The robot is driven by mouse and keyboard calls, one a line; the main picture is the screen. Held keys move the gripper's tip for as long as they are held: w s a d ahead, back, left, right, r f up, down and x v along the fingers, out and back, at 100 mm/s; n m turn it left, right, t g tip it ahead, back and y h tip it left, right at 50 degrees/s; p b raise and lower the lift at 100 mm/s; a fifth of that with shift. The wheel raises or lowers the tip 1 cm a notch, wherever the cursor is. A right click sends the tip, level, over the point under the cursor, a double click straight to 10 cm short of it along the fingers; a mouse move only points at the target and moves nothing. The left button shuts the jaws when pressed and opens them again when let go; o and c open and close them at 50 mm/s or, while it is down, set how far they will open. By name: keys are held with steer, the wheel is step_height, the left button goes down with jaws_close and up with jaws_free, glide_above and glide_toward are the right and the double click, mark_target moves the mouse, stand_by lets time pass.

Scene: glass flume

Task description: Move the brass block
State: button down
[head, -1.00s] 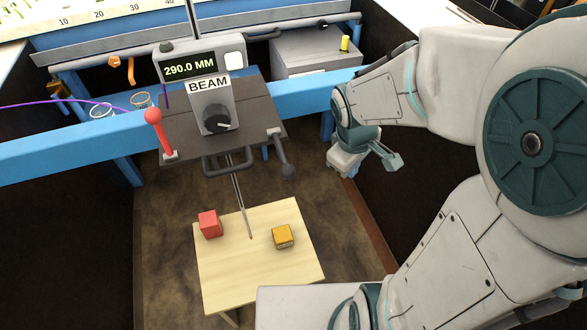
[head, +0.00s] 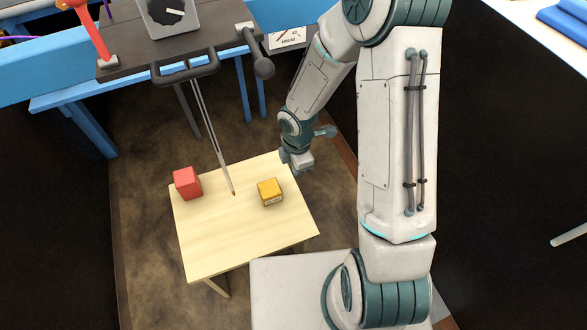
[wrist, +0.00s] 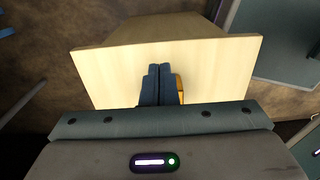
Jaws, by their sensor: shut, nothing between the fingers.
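The brass block (head: 270,191) is a small golden cube on the pale wooden table (head: 215,245), right of the table's middle in the head view. My gripper (head: 290,158) is near the table's back right edge in the head view, up and to the right of the block and apart from it. In the wrist view my gripper's two dark fingers (wrist: 157,82) are together with nothing between them. A sliver of the brass block (wrist: 180,88) shows just right of the fingers, mostly hidden behind them.
A red cube (head: 187,183) sits on the table's left part. A thin rod (head: 215,140) slopes down from the dark instrument carriage to the tabletop between the cubes. The blue rail (head: 45,80) and a dark handle (head: 262,66) are behind the table. The tabletop's front is clear.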

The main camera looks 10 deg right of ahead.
mark_target(261, 190)
step_height(261, 190, down, 7)
steer(key=shift+r+b, duration=0.2)
steer(key=shift+b, duration=0.95)
steer(key=a, duration=0.2)
steer(key=shift+s+a+f+b, duration=0.15)
steer(key=shift+s+a+b, duration=0.2)
steer(key=shift+s+a, duration=0.2)
steer(key=shift+a, duration=0.35)
steer(key=a, duration=0.2)
steer(key=s+a, duration=0.1)
steer(key=a, duration=0.1)
steer(key=s+a, duration=0.1)
steer(key=a, duration=0.1)
steer(key=shift+a+b, duration=0.35)
